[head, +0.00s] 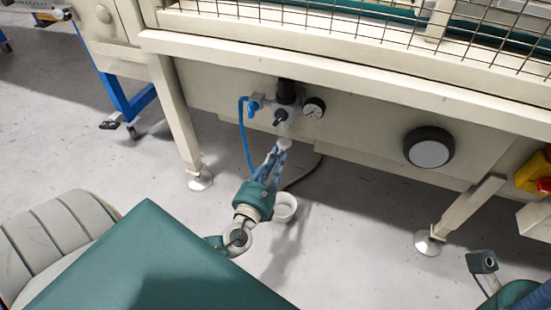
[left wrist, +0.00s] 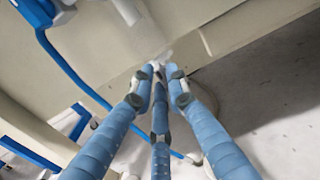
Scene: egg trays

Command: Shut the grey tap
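The grey tap seems to be the small pale grey piece (head: 283,143) low on the air unit under the machine in the head view. It is small, and I cannot make out its handle or its position. My left gripper (head: 277,153) reaches up from below, with its blue fingertips at or just beneath this piece. In the left wrist view the three fingertips (left wrist: 160,75) are close together, with something whitish by them. I cannot tell whether they touch or hold it. My right gripper is not in view.
The air unit has a black regulator (head: 287,92), a gauge (head: 314,108), a black knob (head: 280,116) and a blue valve (head: 254,105) with a blue hose (head: 243,135). A white bucket (head: 284,207) stands on the floor beside my left wrist. The machine's leg (head: 178,125) is to the left.

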